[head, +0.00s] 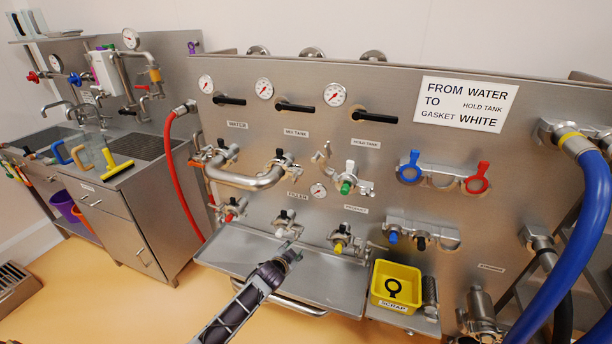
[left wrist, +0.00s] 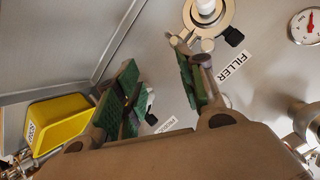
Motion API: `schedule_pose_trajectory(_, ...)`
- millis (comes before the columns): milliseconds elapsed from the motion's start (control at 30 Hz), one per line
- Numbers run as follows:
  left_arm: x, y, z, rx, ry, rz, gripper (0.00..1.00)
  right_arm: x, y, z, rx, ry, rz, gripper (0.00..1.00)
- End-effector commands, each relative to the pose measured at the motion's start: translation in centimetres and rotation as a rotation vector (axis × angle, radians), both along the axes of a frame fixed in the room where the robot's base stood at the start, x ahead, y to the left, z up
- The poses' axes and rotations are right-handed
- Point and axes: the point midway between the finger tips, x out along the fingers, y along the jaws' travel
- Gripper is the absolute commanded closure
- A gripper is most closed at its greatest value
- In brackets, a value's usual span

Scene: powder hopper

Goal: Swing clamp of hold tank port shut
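The hold tank port (head: 346,186) is on the steel panel under the HOLD TANK label (head: 365,143) in the head view. It has a green part and a white handle. A clamp piece (head: 325,157) stands out to its upper left, looking swung open. My left gripper (head: 289,248) is low in front of the panel, near the filler port (head: 287,222) and well below the hold tank port. In the left wrist view its green-padded fingers (left wrist: 158,88) are apart with nothing between them. The hold tank port is not clearly seen there. My right gripper is out of view.
A bent steel pipe (head: 246,179) joins the water and mix tank ports. A steel tray (head: 330,285) and a yellow scrap bin (head: 396,287) are below. The bin also shows in the wrist view (left wrist: 60,120). A blue hose (head: 590,220) hangs right; a red hose (head: 178,185) hangs left.

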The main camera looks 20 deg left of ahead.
Motion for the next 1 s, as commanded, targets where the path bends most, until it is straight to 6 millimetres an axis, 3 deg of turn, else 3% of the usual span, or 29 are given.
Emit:
schedule_pose_trajectory(33, 0.9, -0.2, 2.3, 0.009, -0.036, -0.009, 0.61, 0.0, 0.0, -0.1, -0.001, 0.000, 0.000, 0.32)
schedule_pose_trajectory(333, 3.8, -1.7, 15.1, 0.069, -0.223, -0.047, 0.61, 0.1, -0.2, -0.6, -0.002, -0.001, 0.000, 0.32)
schedule_pose_trajectory(600, 3.9, -3.4, 26.6, 0.119, -0.395, -0.074, 0.61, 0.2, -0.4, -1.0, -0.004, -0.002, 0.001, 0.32)
schedule_pose_trajectory(700, 3.4, -3.9, 30.1, 0.135, -0.450, -0.082, 0.61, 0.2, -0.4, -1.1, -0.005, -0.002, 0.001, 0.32)
schedule_pose_trajectory(833, 2.8, -4.4, 33.1, 0.149, -0.495, -0.087, 0.61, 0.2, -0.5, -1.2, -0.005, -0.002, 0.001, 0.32)
schedule_pose_trajectory(1000, 2.5, -4.6, 34.5, 0.154, -0.516, -0.090, 0.61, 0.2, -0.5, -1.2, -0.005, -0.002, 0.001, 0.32)
